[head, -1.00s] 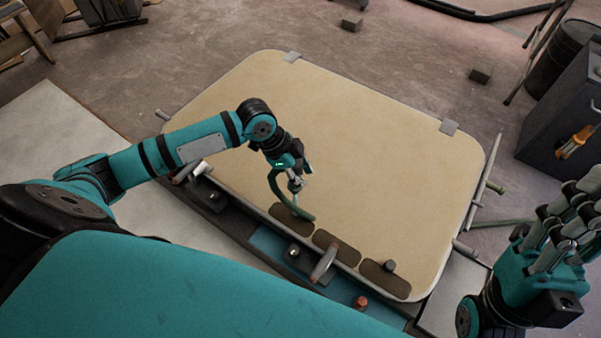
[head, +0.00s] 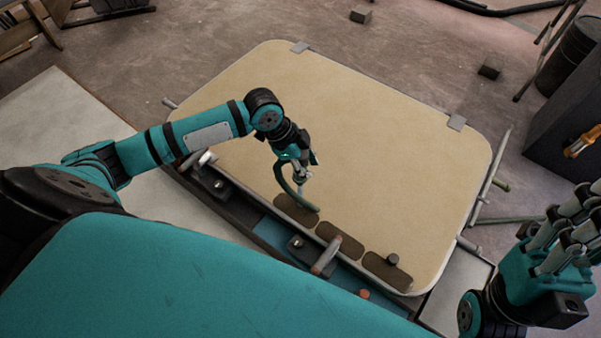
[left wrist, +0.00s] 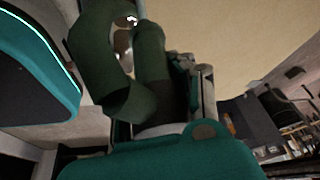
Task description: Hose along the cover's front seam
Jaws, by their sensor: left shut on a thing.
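The cover (head: 350,130) is a large beige panel with rounded corners and a pale rim, lying flat in the head view. My left gripper (head: 302,174) is above its front part, shut on the green hose (head: 281,180). The hose bends in a loop down to the first of the dark oval pads (head: 291,206) by the front edge. I cannot tell whether its end touches the cover. The hose (left wrist: 100,60) fills the upper left of the left wrist view as a thick green curve.
A metal handle (head: 326,256) and a red cap (head: 363,294) sit along the front seam. A dark cabinet (head: 560,120) and a barrel (head: 572,60) are at the right. The cover's middle is clear.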

